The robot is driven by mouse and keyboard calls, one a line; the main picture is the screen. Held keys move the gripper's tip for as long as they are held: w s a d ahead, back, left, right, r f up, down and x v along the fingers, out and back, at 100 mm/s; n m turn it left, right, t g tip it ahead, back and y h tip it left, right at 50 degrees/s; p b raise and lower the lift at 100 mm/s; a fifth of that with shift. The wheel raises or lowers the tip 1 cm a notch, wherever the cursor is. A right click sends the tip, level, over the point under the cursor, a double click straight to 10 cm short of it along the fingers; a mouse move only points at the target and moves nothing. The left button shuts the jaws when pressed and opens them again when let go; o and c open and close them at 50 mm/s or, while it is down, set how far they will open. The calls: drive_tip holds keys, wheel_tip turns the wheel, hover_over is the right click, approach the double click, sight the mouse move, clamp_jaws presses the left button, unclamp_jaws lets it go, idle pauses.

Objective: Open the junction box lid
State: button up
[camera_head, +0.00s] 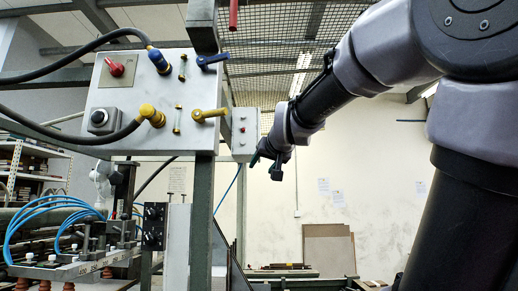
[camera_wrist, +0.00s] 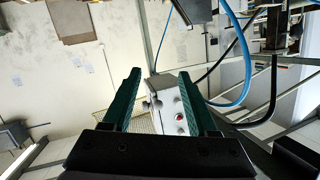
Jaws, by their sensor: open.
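A small light-grey box (camera_head: 246,136) with a few small buttons or lamps, one red, looks like the junction box. It is mounted beside a grey-green post at the right of the large control panel. Its front looks closed, but I cannot make out the lid's edge. My gripper (camera_head: 266,166) is at the box's lower right in the head view. In the wrist view my gripper (camera_wrist: 159,73) has its two green fingers spread, with nothing held. The box (camera_wrist: 167,112) shows between and beyond the fingers, partly hidden; contact is not clear.
The large control panel (camera_head: 140,140) carries a red knob, yellow and blue levers and plugged black cables. The post (camera_head: 203,205) stands close to the box. Blue hoses (camera_head: 45,215) and machinery are at lower left.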

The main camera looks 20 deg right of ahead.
wheel_tip(320, 180, up, 8)
drive_tip(key=w+d+t+h, duration=0.2)
drive_tip(key=t, duration=0.1)
approach(259, 135)
drive_tip(key=w+f, duration=0.2)
drive_tip(key=w, duration=0.1)
drive_tip(key=w+f, duration=0.2)
drive_tip(key=f, duration=0.1)
drive_tip(key=shift+w+d+f, duration=0.2)
drive_tip(key=shift+w, duration=0.2)
drive_tip(key=shift+c, duration=0.3)
clamp_jaws()
